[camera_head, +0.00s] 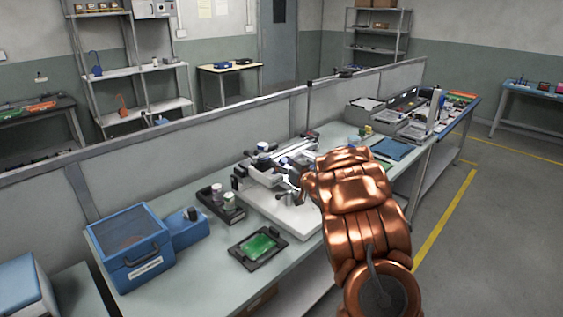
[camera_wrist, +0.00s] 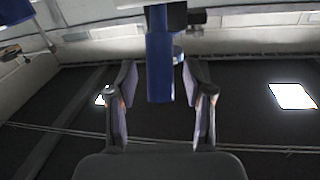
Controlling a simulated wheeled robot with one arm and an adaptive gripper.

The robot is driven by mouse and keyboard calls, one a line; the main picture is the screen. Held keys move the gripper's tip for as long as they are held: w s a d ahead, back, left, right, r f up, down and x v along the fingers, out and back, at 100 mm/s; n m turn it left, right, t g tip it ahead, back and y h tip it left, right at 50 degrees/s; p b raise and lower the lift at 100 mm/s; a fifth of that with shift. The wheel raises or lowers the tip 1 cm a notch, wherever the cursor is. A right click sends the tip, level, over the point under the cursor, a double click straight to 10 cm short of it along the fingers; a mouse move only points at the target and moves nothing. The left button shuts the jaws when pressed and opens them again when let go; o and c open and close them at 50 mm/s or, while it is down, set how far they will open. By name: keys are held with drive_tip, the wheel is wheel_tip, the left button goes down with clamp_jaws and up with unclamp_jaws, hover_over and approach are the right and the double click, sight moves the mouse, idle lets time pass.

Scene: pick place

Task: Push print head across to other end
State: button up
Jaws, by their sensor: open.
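A grey and white bench-top printing machine (camera_head: 285,212) stands on the workbench. A print head assembly (camera_head: 268,160) with small blue and dark parts sits across its top. My copper-coloured arm reaches in from the lower right, and my gripper (camera_head: 303,188) is at the machine's right side, mostly hidden by the wrist. I cannot tell whether either finger touches the bar.
On the workbench (camera_head: 200,258), a blue lidded box (camera_head: 130,250), a dark tray of jars (camera_head: 220,205) and a black frame with a green board (camera_head: 258,246) stand left of and before the machine. A grey partition (camera_head: 215,130) runs behind. More equipment (camera_head: 395,115) lies farther right.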

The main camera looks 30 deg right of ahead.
drive_tip(key=shift+w, duration=0.3)
clamp_jaws()
idle(0.3)
